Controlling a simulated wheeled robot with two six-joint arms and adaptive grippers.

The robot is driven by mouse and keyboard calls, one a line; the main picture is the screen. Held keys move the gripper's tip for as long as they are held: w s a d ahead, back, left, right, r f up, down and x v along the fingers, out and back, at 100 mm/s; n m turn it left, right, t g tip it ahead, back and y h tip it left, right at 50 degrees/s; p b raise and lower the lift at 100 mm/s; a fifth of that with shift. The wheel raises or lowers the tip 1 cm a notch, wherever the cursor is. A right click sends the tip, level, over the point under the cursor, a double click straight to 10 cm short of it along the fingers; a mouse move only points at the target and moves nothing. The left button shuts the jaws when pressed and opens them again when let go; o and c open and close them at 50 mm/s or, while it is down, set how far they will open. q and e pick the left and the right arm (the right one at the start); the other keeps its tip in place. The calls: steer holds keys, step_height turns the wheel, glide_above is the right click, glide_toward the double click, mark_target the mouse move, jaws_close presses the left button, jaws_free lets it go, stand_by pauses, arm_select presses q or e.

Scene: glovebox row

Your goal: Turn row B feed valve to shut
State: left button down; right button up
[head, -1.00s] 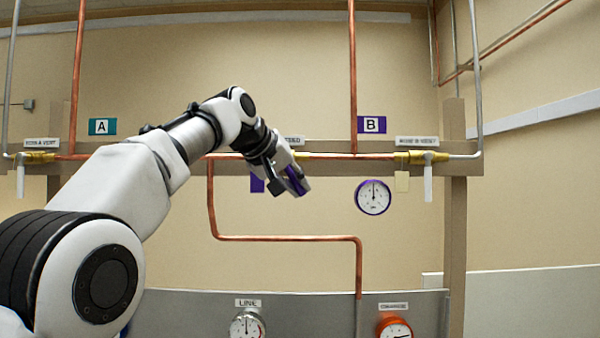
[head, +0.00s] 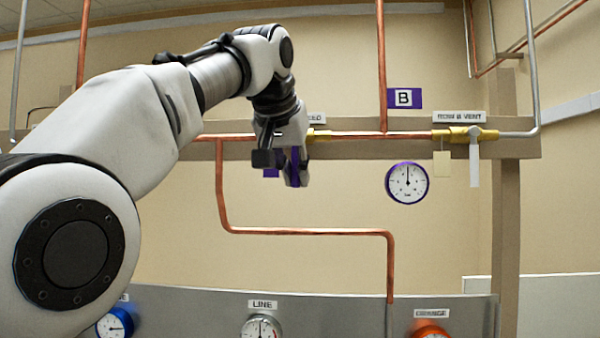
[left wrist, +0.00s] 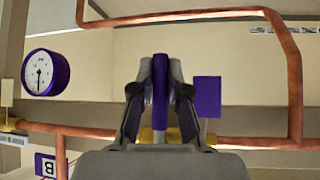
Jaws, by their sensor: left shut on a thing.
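My left gripper (head: 291,174) is below the pipe, shut on the purple valve handle (head: 295,170). In the left wrist view the purple handle (left wrist: 160,98) stands between the two fingers, across the line of the pipe. Brass (left wrist: 150,135) shows behind the fingers. In the head view the handle hangs roughly straight down. My right gripper is in neither view.
A purple tag (left wrist: 207,97) hangs close beside the fingers. The row B vent valve (head: 465,133), with its white handle down, and a purple-rimmed gauge (head: 407,183) are to the right. A bent copper pipe (head: 300,232) runs below, above a grey panel (head: 345,313) with gauges.

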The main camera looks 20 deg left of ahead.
mark_target(294, 169)
arm_select(q)
steer(key=shift+f, duration=0.5)
steer(key=c, duration=1.2)
jaws_free()
steer(key=shift+o, duration=0.2)
steer(key=shift+w+r, duration=0.1)
steer(key=shift+w, duration=0.2)
steer(key=v, duration=0.7)
steer(key=shift+s+r, duration=0.2)
steer(key=shift+w, duration=0.1)
